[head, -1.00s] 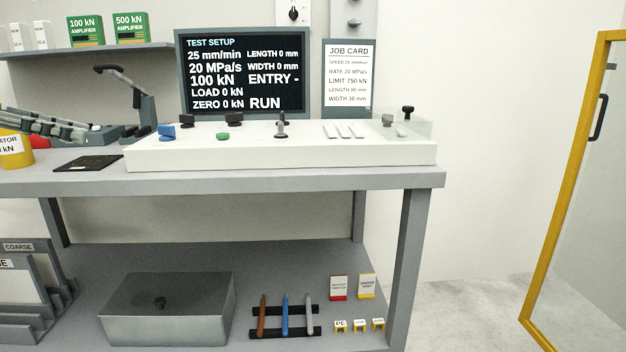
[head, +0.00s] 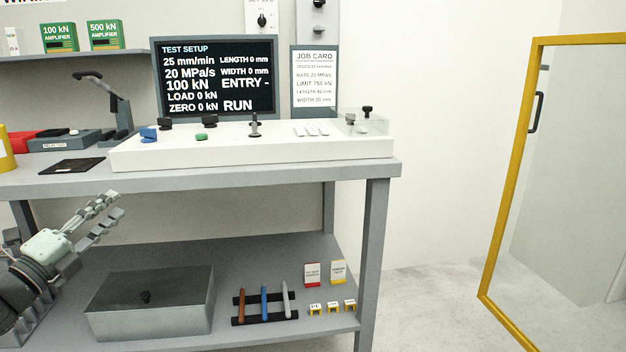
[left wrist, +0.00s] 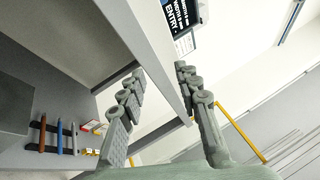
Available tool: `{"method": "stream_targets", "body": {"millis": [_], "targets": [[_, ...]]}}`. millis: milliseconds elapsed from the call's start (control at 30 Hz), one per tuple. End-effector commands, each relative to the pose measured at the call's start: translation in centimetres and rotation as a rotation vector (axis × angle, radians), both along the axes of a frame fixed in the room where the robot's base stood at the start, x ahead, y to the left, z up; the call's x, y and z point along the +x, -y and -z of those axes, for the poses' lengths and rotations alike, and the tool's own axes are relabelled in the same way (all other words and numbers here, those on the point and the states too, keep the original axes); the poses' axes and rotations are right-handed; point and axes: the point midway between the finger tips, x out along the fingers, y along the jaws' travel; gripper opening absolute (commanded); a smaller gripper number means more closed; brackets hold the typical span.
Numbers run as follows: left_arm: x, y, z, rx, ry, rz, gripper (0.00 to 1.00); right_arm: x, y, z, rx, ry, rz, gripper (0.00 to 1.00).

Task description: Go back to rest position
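My left gripper (head: 108,217) is at the lower left of the head view, in front of the bench and below its top edge. Its two fingers are apart with nothing between them. The left wrist view shows the same open fingers (left wrist: 158,82), with the bench edge and the screen beyond them. My right gripper is in neither view.
The grey bench (head: 300,176) carries a white control panel (head: 260,150), a test setup screen (head: 217,77) and a job card (head: 315,80). Its lower shelf holds a metal box (head: 150,305) and a rack of pens (head: 264,303). A yellow-framed door (head: 508,165) stands at right.

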Motion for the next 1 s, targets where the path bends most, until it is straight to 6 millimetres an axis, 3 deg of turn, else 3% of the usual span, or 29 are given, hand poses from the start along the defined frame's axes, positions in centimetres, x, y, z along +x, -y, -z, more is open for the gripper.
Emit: {"method": "stream_targets", "body": {"millis": [33,167,267,400,500,600,700,833,1000], "targets": [[-0.3,-0.2,4.1,-0.17,-0.08,-0.077,0.33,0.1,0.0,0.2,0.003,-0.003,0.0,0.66],[-2.2,-0.8,13.3,-0.504,-0.263,-0.268,0.33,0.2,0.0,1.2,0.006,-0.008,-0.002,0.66],[-4.9,-0.1,20.1,-0.714,-0.405,-0.405,0.33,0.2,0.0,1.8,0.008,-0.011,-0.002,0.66],[-10.0,2.1,28.6,-0.955,-0.601,-0.594,0.33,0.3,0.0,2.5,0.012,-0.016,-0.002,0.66],[-14.5,4.7,33.8,-1.099,-0.744,-0.727,0.33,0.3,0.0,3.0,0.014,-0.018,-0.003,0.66],[-19.3,7.9,38.1,-1.224,-0.887,-0.859,0.33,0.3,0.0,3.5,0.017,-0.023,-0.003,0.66],[-23.9,11.1,41.0,-1.317,-1.017,-0.977,0.33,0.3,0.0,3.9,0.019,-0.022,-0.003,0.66],[-28.5,14.5,43.1,-1.391,-1.145,-1.093,0.33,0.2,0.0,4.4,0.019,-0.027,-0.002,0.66],[-31.3,16.6,43.9,-1.428,-1.223,-1.162,0.33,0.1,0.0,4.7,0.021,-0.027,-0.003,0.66]]}}
